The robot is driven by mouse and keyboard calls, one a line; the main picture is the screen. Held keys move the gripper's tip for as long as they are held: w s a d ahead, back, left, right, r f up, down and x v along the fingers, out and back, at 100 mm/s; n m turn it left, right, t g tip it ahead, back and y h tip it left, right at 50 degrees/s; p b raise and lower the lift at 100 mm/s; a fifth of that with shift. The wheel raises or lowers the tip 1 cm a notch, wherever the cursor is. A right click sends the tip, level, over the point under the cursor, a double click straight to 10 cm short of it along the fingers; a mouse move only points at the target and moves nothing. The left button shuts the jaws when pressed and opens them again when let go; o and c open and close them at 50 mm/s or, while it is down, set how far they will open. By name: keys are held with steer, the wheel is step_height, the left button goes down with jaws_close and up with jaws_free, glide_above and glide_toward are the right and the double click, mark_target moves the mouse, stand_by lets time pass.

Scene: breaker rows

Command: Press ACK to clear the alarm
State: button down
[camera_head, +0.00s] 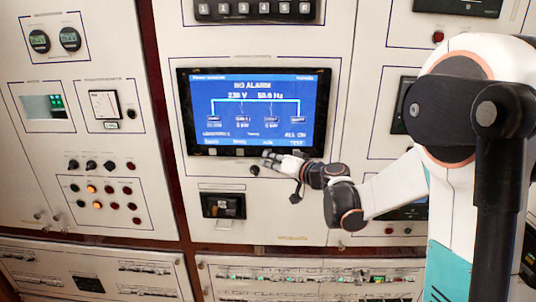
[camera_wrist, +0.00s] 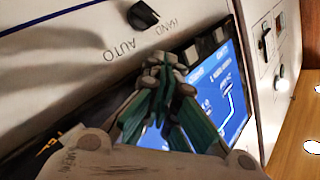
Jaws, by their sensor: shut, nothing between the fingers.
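The blue display (camera_head: 256,105) in a black bezel reads "NO ALARM", with "230 V" and "50.0 Hz" below it. Small labels run along its bottom edge; the ACK label (camera_head: 267,142) is blurred, left of one that looks like TEST. My gripper (camera_head: 268,158) is shut and empty, its fingertips at the lower bezel just below the ACK label. In the wrist view the shut fingers (camera_wrist: 160,72) overlap the bezel's key row beside the blue screen (camera_wrist: 236,90). The fingers hide part of the bezel, and I cannot tell whether they touch a key.
A black HAND/AUTO knob (camera_wrist: 142,15) is close to the fingers; it also shows below the display (camera_head: 254,170). A black-framed unit (camera_head: 223,205) sits lower left. A numbered button strip (camera_head: 255,10) is above. Left panels carry meters and lamps (camera_head: 92,189).

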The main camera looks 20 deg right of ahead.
steer(key=shift+s+a, duration=0.25)
steer(key=shift+s, duration=0.45)
steer(key=s, duration=0.1)
steer(key=s+a, duration=0.1)
steer(key=s, duration=0.2)
steer(key=shift+s+a, duration=0.25)
steer(key=shift+s, duration=0.1)
stand_by(0.5)
steer(key=s+a+f+n+g+h+b, duration=0.1)
steer(key=s+a+f+n+g+b, duration=0.25)
steer(key=s+a+f+b, duration=0.55)
steer(key=s+d+f+g+h+b, duration=0.2)
steer(key=s+f, duration=0.4)
steer(key=s, duration=0.5)
steer(key=s+d+f+m+g+h+b, duration=0.1)
steer(key=s+d+f+h+b, duration=0.3)
steer(key=s, duration=0.7)
steer(key=d+f+g+b, duration=0.1)
steer(key=d+f, duration=0.1)
steer(key=d, duration=0.1)
steer(key=shift+s+d+f, duration=0.15)
steer(key=shift+s+f, duration=0.05)
steer(key=shift+s, duration=0.1)
